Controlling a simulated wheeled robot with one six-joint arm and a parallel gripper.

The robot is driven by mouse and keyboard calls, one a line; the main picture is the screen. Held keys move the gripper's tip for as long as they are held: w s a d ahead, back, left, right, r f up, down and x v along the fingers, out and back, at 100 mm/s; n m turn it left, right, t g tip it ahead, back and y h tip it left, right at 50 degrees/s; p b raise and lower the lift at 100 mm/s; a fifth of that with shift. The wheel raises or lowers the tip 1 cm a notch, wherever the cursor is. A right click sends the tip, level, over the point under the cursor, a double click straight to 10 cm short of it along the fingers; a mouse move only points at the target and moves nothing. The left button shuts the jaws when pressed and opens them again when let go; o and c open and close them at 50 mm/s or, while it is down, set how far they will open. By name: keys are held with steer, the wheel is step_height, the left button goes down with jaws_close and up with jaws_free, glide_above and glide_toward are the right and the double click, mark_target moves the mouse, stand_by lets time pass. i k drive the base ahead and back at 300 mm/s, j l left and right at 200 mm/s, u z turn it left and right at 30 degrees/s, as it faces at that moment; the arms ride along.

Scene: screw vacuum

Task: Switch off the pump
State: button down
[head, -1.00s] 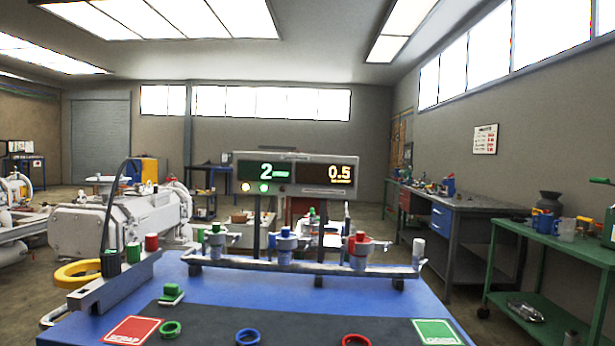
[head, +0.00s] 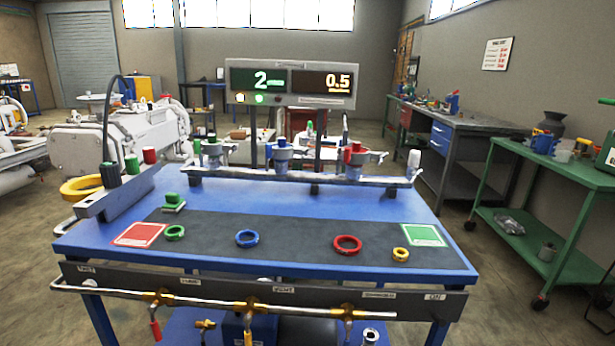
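My gripper is not in view. I cannot tell for sure which thing is the pump or where its switch is. A blue box-like body (head: 270,327) shows partly under the blue bench (head: 300,190), cut off by the bottom edge. A large white machine (head: 85,145) stands behind the bench at left. A display (head: 290,83) on posts reads "2" in green and "0.5" in orange. A white lamp and a green lamp (head: 259,98) are lit below it.
A pipe with brass valves (head: 250,302) and hanging handles runs along the bench front. Coloured rings, such as the red ring (head: 347,245), lie on the mat between a red and a green card. A green cart (head: 545,190) stands at right. Floor is clear between bench and cart.

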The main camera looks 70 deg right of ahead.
mark_target(439, 320)
steer(key=k+z, duration=0.15)
steer(key=z, duration=0.25)
steer(key=k+z, duration=0.15)
steer(key=z, duration=0.25)
steer(key=k+z, duration=0.15)
steer(key=z, duration=0.3)
